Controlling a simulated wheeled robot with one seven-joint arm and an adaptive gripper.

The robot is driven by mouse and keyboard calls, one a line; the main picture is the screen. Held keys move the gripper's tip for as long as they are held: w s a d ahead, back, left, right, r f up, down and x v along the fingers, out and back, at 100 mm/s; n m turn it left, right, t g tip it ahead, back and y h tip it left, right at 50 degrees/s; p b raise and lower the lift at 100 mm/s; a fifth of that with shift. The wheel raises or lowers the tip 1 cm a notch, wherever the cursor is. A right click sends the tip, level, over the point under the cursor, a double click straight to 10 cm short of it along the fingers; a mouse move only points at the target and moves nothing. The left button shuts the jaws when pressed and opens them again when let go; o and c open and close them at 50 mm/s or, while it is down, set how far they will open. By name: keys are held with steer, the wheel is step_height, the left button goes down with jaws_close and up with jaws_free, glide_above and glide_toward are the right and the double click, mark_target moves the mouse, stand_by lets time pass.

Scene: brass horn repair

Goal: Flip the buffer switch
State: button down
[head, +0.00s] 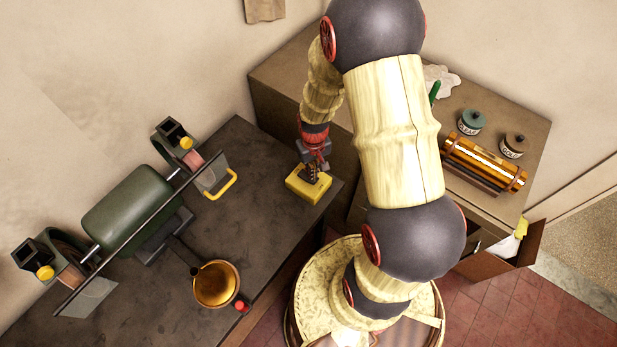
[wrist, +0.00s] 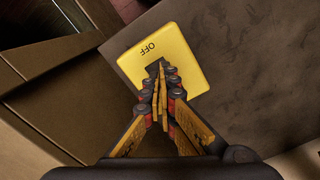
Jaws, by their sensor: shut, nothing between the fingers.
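The buffer switch is a yellow box (head: 309,186) at the right end of the dark bench. In the wrist view the yellow box (wrist: 181,57) carries the word OFF on its face, upside down. A dark part, seemingly the switch lever (wrist: 154,68), shows at the fingertips; most of it is hidden by my fingers. My gripper (head: 314,166) points down right over the box, and it is shut and empty in the wrist view (wrist: 161,75). I cannot tell whether the fingertips touch the lever. The green buffer (head: 142,210) stands on the bench to the left.
A brass bell-shaped piece (head: 216,284) with a red end lies at the bench's front. The dark bench (head: 255,160) is bare around the box. A brown cabinet (head: 290,75) stands behind, with jars (head: 471,121), brass tubes (head: 484,160) and an open drawer (head: 500,258).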

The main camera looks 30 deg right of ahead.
steer(key=shift+f+b, duration=0.75)
steer(key=shift+f, duration=0.35)
stand_by(0.5)
steer(key=shift+r, duration=0.1)
steer(key=shift+r+p, duration=2.5)
steer(key=shift+r, duration=0.95)
